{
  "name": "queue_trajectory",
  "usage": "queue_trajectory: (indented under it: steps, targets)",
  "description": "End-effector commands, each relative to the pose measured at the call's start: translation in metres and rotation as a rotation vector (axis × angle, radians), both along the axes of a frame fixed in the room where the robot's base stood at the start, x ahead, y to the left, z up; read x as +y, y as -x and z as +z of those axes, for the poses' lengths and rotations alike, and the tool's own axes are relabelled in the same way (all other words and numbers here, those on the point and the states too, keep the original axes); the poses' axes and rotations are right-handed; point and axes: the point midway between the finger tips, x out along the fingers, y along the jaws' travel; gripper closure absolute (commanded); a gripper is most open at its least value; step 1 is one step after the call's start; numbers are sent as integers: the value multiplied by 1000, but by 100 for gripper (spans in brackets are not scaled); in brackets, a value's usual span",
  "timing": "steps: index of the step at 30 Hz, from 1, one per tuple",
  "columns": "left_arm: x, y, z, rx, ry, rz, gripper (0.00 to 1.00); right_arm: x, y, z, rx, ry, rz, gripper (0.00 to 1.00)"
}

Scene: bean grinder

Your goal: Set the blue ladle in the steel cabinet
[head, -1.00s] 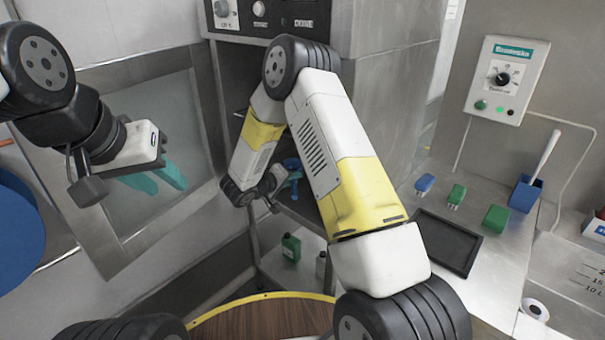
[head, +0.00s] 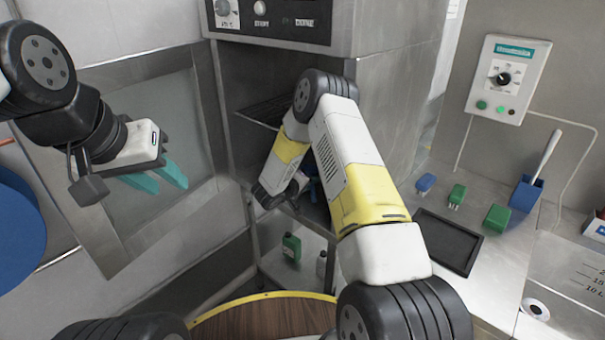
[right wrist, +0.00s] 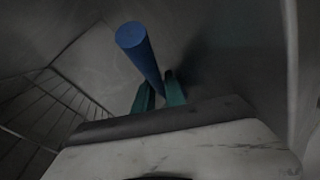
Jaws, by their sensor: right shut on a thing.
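The blue ladle (right wrist: 138,55) shows in the right wrist view as a round blue handle standing up between the teal fingers of my right gripper (right wrist: 160,92). My right gripper is shut on it. In the head view only a small bit of the blue ladle (head: 313,190) shows beside my wrist, inside the opening of the steel cabinet (head: 403,100). Its bowl is hidden. The cabinet's glazed door (head: 150,150) stands open to the left. My left gripper (head: 166,182) is open and empty in front of the door.
A wire rack (head: 262,112) is inside the cabinet, above my right wrist; bars also show at left in the wrist view (right wrist: 45,110). Green bottle (head: 291,247) stands on the shelf below.

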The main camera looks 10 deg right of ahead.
Motion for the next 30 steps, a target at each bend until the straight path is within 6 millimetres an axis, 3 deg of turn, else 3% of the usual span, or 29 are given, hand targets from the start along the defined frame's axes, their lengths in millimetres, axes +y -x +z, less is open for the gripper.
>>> queue_trajectory:
  steps: [11, 12, 13, 23, 30]
  targets:
    - [0, 0, 0, 0, 0, 0, 64, -2, -1, -4, -3, 1, -2, 100]
    - [0, 0, 0, 0, 0, 0, 64, -2, -1, -3, -2, 0, -2, 77]
    - [0, 0, 0, 0, 0, 0, 64, -2, -1, -3, -2, 0, -2, 76]
    - [0, 0, 0, 0, 0, 0, 64, -2, -1, -1, -3, 0, -2, 76]
    - [0, 0, 0, 0, 0, 0, 64, 23, 21, 14, -2, 0, 3, 76]
